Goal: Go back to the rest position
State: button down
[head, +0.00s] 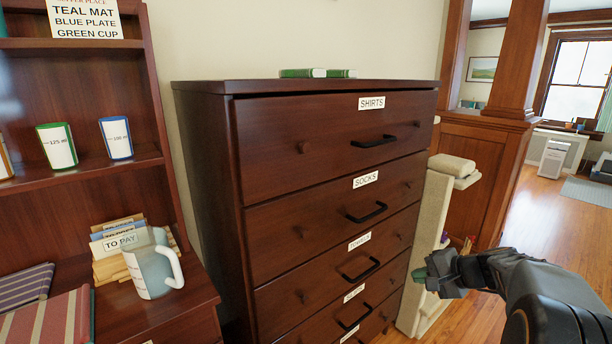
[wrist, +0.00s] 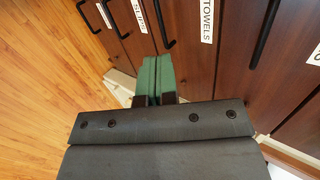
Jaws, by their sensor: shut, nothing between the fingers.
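My gripper (head: 422,274) is at the lower right of the head view, in front of the dresser's right side and level with its lower drawers. Its green-tipped fingers (wrist: 158,78) are pressed together in the wrist view, with nothing between them. The dark wood dresser (head: 275,180) fills the middle of the head view. Its drawers look closed, and labels read SHIRTS, SOCKS and TOWELS. In the wrist view the fingers are seen over the floor and the drawer fronts; I cannot tell the exact gap.
A desk with shelves (head: 75,165) stands at left, with a glass pitcher (head: 152,272), letters and books. Green books (head: 310,73) lie on the dresser. A beige carpeted stand (head: 432,225) is just behind my gripper. Open wooden floor (head: 535,215) lies at right.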

jog(key=s+a+r+n+g+h+p, duration=0.2)
jog(key=s+a+r+n+p, duration=0.3)
jog(key=s, duration=0.4)
jog(key=s+a+r+n+g+h+p, duration=0.2)
jog(key=s+a+r+n+h+p, duration=0.3)
jog(key=s+a+r+p, duration=0.3)
jog(key=shift+s+n+p, duration=0.5)
jog(key=shift+s+p, duration=0.15)
jog(key=shift+p, duration=0.6)
jog(key=shift+r, duration=0.1)
